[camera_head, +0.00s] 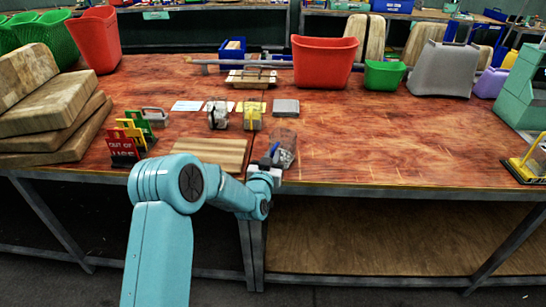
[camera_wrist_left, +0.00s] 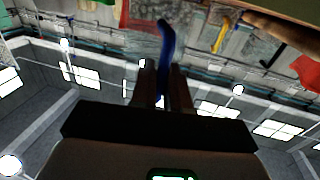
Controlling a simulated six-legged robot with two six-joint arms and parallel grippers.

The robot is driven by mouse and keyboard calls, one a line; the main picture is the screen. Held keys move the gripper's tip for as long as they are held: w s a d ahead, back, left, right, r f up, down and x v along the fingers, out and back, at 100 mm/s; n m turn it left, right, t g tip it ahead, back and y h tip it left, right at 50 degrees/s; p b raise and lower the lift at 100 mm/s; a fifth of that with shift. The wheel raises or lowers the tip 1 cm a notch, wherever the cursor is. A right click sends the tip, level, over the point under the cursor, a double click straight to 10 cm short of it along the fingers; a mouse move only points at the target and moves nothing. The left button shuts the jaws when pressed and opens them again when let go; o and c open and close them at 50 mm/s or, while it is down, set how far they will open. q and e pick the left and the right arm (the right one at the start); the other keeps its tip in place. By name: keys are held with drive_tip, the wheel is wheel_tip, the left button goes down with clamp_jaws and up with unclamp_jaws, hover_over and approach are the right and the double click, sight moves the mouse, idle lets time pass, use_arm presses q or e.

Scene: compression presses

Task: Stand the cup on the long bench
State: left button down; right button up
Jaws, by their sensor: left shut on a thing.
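The cup (camera_head: 284,146) looks clear, with a blue handle, at the front edge of the long bench (camera_head: 390,140), whose top is reddish wood. My left gripper (camera_head: 272,163) reaches in from the front and is shut on the blue handle. In the left wrist view the fingers (camera_wrist_left: 161,85) close around the blue handle (camera_wrist_left: 166,45); the clear body is hard to make out there. The cup overlaps the bench top in the head view; I cannot tell whether its base touches the wood. My right gripper is not in view.
A wooden board (camera_head: 210,153) lies just left of the cup. Two clear containers (camera_head: 218,114) (camera_head: 252,115) stand behind it. Stacked thick boards (camera_head: 50,110) and small signs (camera_head: 125,140) are at left. A red bin (camera_head: 322,62) stands behind. Bench top to the right is clear.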

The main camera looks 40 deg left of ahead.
use_arm(q)
drive_tip(key=c, duration=1.1)
unclamp_jaws()
drive_tip(key=shift+f, duration=0.15)
